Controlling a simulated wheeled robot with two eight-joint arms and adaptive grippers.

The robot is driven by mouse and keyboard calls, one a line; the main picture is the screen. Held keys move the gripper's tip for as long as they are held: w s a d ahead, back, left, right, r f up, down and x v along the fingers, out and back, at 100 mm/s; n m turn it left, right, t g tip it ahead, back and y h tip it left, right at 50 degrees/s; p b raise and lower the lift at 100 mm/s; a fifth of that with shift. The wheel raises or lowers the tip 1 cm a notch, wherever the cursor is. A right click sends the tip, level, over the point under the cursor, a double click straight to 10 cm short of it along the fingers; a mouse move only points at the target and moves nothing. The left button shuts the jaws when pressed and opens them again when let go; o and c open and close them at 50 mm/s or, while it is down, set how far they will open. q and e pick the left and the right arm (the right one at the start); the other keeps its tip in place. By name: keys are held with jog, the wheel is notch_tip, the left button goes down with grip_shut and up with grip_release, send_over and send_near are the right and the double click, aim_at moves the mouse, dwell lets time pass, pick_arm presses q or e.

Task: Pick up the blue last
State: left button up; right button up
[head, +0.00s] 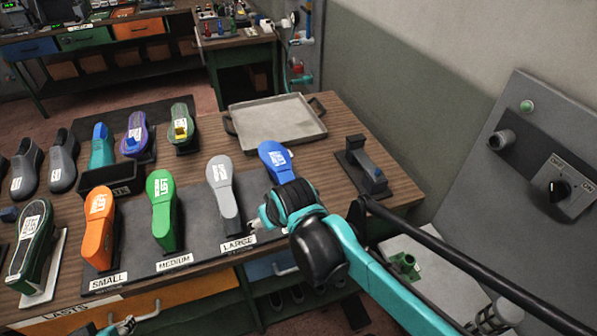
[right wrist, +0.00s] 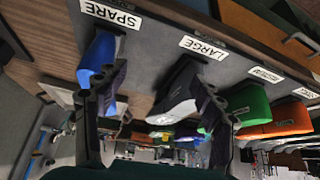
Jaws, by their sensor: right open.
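The blue last (head: 276,158) stands sole up at the right end of the dark rack, partly hidden behind my right arm in the head view. My right gripper (right wrist: 160,82) is open and empty. In the right wrist view the blue last (right wrist: 97,58) is beside and partly behind the left finger. The grey last (right wrist: 183,92) shows between the fingers, nearer the right one; I cannot tell how deep it lies. In the head view my right fingers are largely hidden by the wrist. A small part of my left gripper (head: 122,327) shows at the bottom edge.
The grey last (head: 222,190), green last (head: 161,205) and orange last (head: 99,225) stand to the left on the labelled rack. A grey tray (head: 277,119) lies behind. A dark fixture (head: 362,172) stands right of the blue last. A control panel is at the far right.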

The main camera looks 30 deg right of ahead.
jog(key=m+g+p, duration=0.1)
jog(key=p, duration=0.4)
send_near(285, 179)
jog(key=a+f, duration=0.3)
jog(key=a, duration=0.1)
jog(key=shift+m+g+h, duration=0.3)
jog(key=shift+m+g, duration=0.1)
jog(key=w+d, duration=0.1)
jog(key=w+d+f+p, duration=0.1)
jog(key=d+p, duration=0.1)
jog(key=d, duration=0.1)
jog(key=shift+w+f, duration=0.3)
jog(key=shift+w, duration=0.1)
jog(key=shift+w+d+f, duration=0.1)
jog(key=shift+w+f, duration=0.05)
jog(key=shift+f, duration=0.15)
jog(key=b+x, duration=0.1)
jog(key=x, duration=0.2)
jog(key=b+x, duration=0.1)
jog(key=x, duration=0.2)
jog(key=shift+d+f, duration=0.2)
jog(key=shift+f, duration=0.15)
jog(key=shift+w+f, duration=0.1)
jog(key=shift+f, duration=0.3)
jog(key=c, duration=1.5)
jog(key=shift+r, duration=0.15)
